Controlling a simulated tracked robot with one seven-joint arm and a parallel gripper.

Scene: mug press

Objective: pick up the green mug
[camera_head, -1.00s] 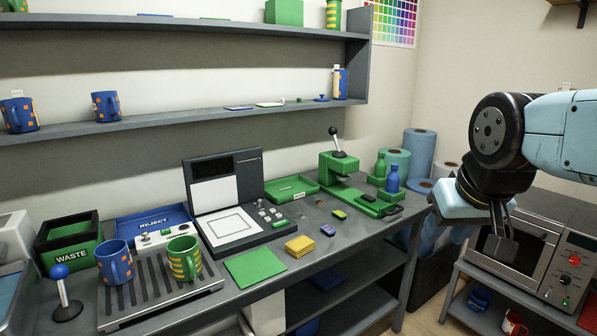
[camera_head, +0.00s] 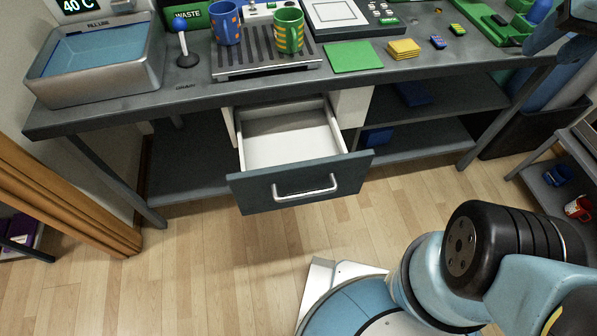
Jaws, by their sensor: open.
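The green mug (camera_head: 283,37) with yellow-orange stripes stands upright on the slatted drip tray (camera_head: 255,70) near the top of the picture. Its handle faces me. A blue mug (camera_head: 226,25) with orange patches stands just left of it, on the same tray. Part of my gripper (camera_head: 584,14) shows as a dark piece cut off by the top right corner. It is open, well to the right of the green mug and apart from it. Its fingertips are mostly out of the picture.
An open drawer (camera_head: 300,187) juts out below the bench under the mugs. A metal basin (camera_head: 148,80) and blue-knobbed lever (camera_head: 182,40) stand left. A green mat (camera_head: 352,57) and yellow stack (camera_head: 404,48) lie right. The wooden floor (camera_head: 220,270) in front is clear.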

